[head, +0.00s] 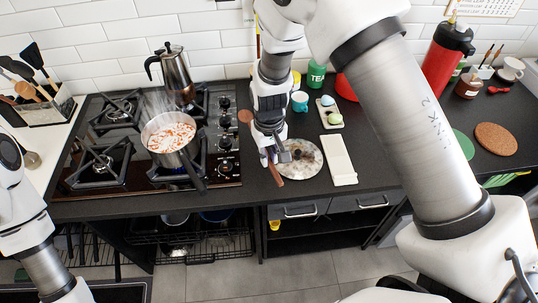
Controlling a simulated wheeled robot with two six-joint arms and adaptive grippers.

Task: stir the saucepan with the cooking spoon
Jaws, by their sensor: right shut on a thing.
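The steel saucepan (180,157) stands on a front burner of the gas hob, its dark handle pointing toward the front right. It holds pale contents with reddish pieces, and steam rises from it. My right gripper (272,154) is right of the hob, above the counter, shut on the brown cooking spoon (246,117). The spoon's round head shows to the left of the gripper and its handle end below it; the middle is hidden by the gripper. The spoon is apart from the saucepan. My left arm enters at the left edge; its gripper is not in view.
A moka pot (177,76) stands behind the saucepan. A round speckled board (304,160) and a white tray (338,159) lie right of the hob. A utensil holder (45,108) stands at left. A red flask (444,62) and cork mat (495,139) are at right.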

